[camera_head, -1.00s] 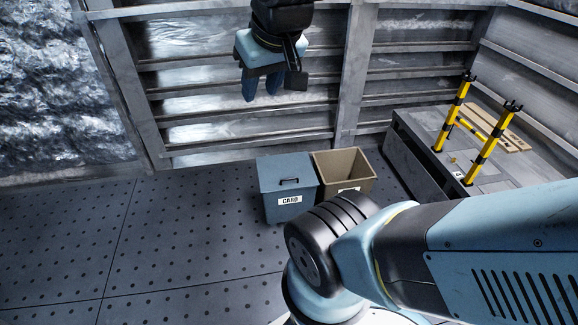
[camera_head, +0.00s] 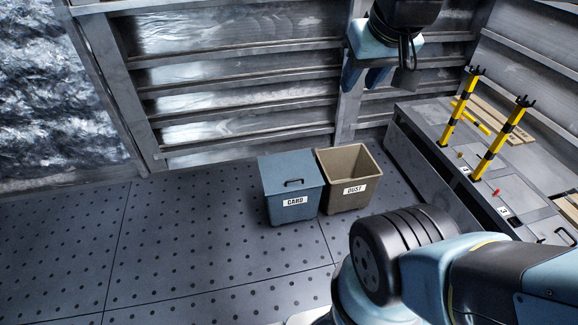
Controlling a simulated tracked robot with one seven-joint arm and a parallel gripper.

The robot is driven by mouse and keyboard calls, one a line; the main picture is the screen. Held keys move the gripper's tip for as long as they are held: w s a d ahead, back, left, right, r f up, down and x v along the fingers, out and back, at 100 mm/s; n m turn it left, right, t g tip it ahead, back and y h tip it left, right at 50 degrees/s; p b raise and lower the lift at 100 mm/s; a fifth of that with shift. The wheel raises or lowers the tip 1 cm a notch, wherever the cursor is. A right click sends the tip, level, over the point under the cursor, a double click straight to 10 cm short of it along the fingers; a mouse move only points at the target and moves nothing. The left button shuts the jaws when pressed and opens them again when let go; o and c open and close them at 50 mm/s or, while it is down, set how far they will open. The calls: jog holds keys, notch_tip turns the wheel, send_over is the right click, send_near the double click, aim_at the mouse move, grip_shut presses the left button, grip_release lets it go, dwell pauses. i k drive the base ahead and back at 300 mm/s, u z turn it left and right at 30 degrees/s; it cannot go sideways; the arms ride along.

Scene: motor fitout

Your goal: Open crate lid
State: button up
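My gripper (camera_head: 363,80) hangs at the top of the view, right of centre, with its fingers apart and nothing visible between them. A blue-grey bin (camera_head: 293,206) marked CARD stands on the floor with its flat lid (camera_head: 287,171) shut; a dark handle (camera_head: 294,182) sits near the lid's front edge. My gripper is above and to the right of this bin, well clear of it. No box marked as a crate is clear in view. A dark handle (camera_head: 566,236) on a grey surface shows at the right edge, but what it belongs to is cut off.
An open tan bin (camera_head: 346,198) marked DUST stands right beside the CARD bin. A grey bench (camera_head: 418,167) with yellow-black posts (camera_head: 497,146) and small loose parts lies at the right. A ribbed metal wall (camera_head: 235,90) closes the back. The dotted floor (camera_head: 180,240) at left is clear.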

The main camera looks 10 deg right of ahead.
aim_at(291, 172)
jog(key=z, duration=0.1)
jog(key=i, duration=1)
jog(key=u, duration=0.1)
